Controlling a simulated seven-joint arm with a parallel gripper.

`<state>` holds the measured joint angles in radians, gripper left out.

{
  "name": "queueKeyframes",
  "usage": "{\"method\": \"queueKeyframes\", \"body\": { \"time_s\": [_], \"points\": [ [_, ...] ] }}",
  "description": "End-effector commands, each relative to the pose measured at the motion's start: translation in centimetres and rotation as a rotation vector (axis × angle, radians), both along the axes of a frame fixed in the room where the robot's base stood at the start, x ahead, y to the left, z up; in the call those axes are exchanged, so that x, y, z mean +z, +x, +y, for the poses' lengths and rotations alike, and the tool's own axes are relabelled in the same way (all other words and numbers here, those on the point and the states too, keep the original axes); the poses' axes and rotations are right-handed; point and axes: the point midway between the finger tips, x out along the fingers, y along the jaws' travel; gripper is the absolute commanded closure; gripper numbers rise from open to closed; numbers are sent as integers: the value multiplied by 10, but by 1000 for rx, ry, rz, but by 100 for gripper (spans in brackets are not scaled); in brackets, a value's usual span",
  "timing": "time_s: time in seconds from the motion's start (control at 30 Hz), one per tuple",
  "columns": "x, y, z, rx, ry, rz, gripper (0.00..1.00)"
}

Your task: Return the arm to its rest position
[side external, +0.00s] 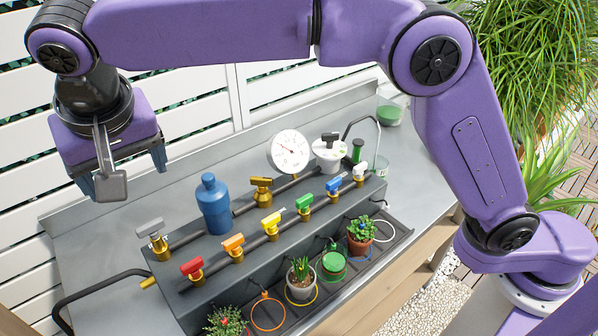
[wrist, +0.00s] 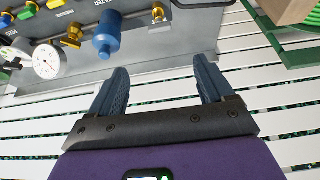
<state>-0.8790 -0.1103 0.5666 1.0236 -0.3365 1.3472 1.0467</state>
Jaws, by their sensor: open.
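My purple arm reaches across the top of the side external view. My gripper (side external: 124,176) hangs at the left, above the back left part of the grey bench (side external: 75,250). It is clear of the valves and the blue bottle-shaped filter (side external: 213,203). In the wrist view my gripper (wrist: 158,88) shows two blue fingers spread apart with nothing between them. Past the fingers lie the bench's back edge and white slats. The blue filter also shows at the top of the wrist view (wrist: 107,36).
A grey manifold carries several coloured valves, including a red one (side external: 192,267), and a round white gauge (side external: 288,151). Potted plants (side external: 300,278) stand in the front tray. A black hose (side external: 85,290) curves at the left. White slats (side external: 195,118) stand behind the bench.

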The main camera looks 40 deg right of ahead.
Motion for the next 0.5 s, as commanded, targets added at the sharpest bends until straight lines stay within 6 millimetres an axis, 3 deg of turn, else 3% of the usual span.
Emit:
{"method": "queueKeyframes", "body": {
  "time_s": [0.23,0.5],
  "points": [
    [-2,-2,-22,78,-24,26,19],
    [-14,-21,-86,294,-82,97,19]
  ]
}}
